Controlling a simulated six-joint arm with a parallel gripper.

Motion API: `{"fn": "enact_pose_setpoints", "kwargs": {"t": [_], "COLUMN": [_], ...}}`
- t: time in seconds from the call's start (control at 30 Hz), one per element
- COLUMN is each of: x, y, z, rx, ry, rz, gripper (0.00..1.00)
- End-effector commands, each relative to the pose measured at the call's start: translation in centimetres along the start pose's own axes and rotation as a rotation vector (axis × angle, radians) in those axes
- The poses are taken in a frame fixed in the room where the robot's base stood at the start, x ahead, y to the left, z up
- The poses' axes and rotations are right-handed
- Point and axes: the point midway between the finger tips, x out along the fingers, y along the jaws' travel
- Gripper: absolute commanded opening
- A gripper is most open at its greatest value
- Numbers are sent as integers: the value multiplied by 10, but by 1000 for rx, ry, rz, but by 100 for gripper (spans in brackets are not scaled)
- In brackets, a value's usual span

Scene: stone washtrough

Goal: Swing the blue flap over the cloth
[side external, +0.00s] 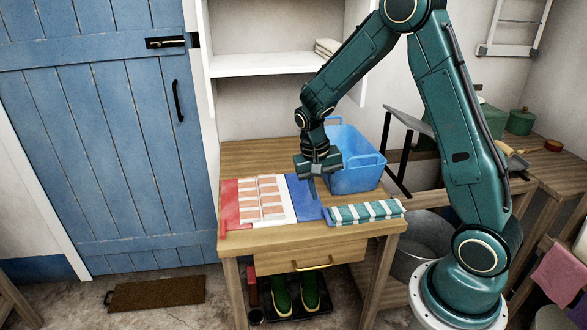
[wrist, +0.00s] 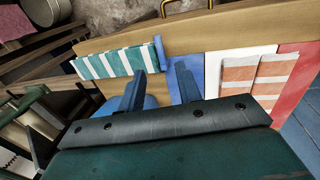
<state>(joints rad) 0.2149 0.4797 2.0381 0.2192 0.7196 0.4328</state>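A folding board lies flat on the wooden table, with a red flap (side external: 230,203) at left, a white middle panel (side external: 285,198) and a blue flap (side external: 303,197) at right. An orange-and-white striped cloth (side external: 262,199) lies on the middle panel; it also shows in the wrist view (wrist: 270,80). The blue flap lies open beside the cloth, also visible in the wrist view (wrist: 190,66). A blue strip (wrist: 160,52) stands at its outer edge. My gripper (side external: 314,190) is over the blue flap's outer side. In the wrist view its fingers (wrist: 162,82) are apart, with nothing visible between them. Contact is unclear.
A folded teal-and-white striped cloth (side external: 365,212) lies right of the blue flap, close to the strip. A blue basin (side external: 356,168) stands behind my gripper. A shelf (side external: 265,64) is above the table's back. The table's front left edge is near the red flap.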

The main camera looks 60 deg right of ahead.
Motion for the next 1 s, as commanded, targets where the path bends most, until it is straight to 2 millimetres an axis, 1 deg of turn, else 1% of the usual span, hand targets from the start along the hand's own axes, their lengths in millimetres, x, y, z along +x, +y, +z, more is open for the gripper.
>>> {"fn": "enact_pose_setpoints", "kwargs": {"t": [0.03, 0.1, 0.3, 0.5, 0.7, 1.0], "x": [9, 20, 49, 71, 80, 81], "y": [0, 1, 0, 0, 0, 0], "z": [0, 0, 0, 0, 0, 0], "rx": [1, 2, 1, 1, 1, 1], "ry": [-3, -3, -2, -2, 0, 0], "rz": [2, 3, 2, 1, 0, 0], "gripper": [34, 34, 34, 34, 34, 34]}}
